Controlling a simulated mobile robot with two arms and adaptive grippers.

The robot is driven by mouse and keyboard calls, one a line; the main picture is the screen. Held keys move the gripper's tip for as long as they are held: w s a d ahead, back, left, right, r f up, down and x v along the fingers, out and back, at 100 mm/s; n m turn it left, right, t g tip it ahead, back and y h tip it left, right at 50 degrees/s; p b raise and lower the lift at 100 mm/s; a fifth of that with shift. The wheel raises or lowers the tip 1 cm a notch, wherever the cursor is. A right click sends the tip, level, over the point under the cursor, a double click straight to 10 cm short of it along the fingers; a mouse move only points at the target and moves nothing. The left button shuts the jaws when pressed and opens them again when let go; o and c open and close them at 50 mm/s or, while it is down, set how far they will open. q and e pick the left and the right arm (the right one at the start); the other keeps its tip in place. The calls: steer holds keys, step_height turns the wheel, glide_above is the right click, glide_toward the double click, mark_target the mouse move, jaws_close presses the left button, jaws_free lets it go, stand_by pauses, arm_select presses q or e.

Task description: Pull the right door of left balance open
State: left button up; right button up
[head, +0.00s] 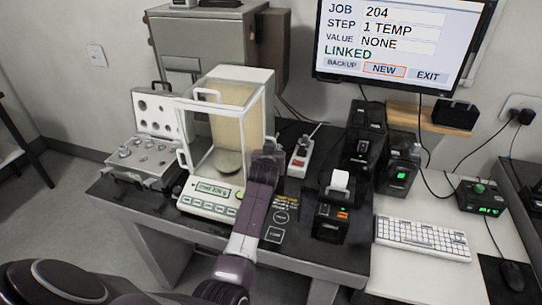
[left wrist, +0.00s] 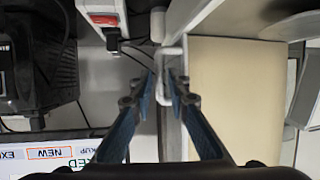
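The left balance (head: 211,194) stands on the dark table, a white base with a lit display and a tall glass draft shield. Its left door handle (head: 182,160) and top handle (head: 207,93) show. My left gripper (head: 270,146) is at the shield's right side and hides much of the right door. How far the right door stands open cannot be told. My right gripper is not in view.
An open weight case (head: 150,155) stands left of the balance. A power strip (head: 302,152) and a label printer (head: 333,212) stand to the right on the table. A monitor (head: 395,45) is behind; a keyboard (head: 422,236) lies on the white table at right.

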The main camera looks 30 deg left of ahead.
arm_select(q)
steer(key=v, duration=0.9)
steer(key=shift+s, duration=0.2)
steer(key=shift+d+f, duration=0.15)
